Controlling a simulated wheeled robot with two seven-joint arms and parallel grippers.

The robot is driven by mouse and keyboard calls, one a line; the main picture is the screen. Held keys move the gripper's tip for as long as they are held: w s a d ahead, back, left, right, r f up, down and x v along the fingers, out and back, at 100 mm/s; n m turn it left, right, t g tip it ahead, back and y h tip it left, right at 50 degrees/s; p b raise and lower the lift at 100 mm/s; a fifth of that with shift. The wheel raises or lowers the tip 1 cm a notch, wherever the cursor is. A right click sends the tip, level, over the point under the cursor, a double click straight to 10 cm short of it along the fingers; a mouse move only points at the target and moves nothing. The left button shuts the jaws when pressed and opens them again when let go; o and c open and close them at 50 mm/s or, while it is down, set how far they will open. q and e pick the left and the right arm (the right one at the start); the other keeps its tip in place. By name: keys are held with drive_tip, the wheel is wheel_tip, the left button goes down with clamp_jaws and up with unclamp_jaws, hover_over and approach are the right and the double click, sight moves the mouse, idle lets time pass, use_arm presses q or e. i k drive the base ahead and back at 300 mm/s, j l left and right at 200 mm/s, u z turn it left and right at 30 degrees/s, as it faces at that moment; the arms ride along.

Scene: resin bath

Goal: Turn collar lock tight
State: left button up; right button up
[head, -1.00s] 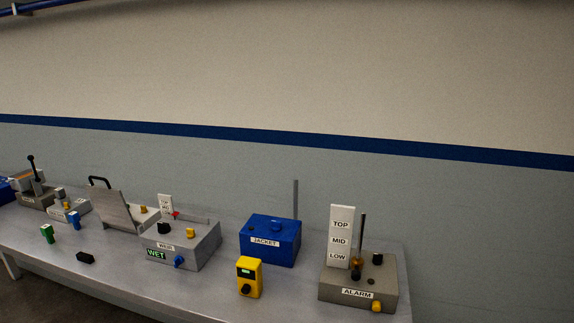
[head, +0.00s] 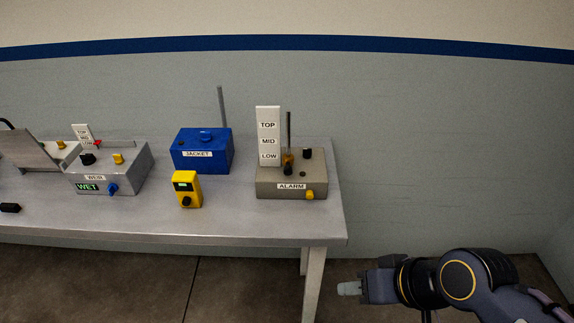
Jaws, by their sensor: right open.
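The alarm box (head: 270,182) is a grey-brown unit at the right end of the table. A white TOP/MID/LOW plate (head: 268,135) and a thin upright rod (head: 289,135) stand on it. A small brass-coloured piece (head: 287,159) sits low by the rod. Black knobs (head: 307,154) are on top and a yellow knob (head: 310,195) is at its front. I cannot tell which part is the collar lock. My right gripper (head: 348,288) is at the lower right, open, below and right of the box, apart from the table. My left gripper is out of view.
A blue jacket box (head: 185,164), a yellow handheld unit (head: 187,190) and a grey weir box (head: 125,178) with a WET display stand left of the alarm box. A black piece (head: 10,208) lies at the far left. The table's (head: 240,228) front strip is clear.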

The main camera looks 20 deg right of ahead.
sight(307, 152)
drive_tip(key=i+l+u, duration=0.25)
drive_tip(key=l, duration=0.15)
drive_tip(key=l+u, duration=0.2)
drive_tip(key=l, duration=0.15)
drive_tip(key=i+l+u, duration=0.25)
drive_tip(key=l, duration=0.2)
drive_tip(key=k, duration=0.1)
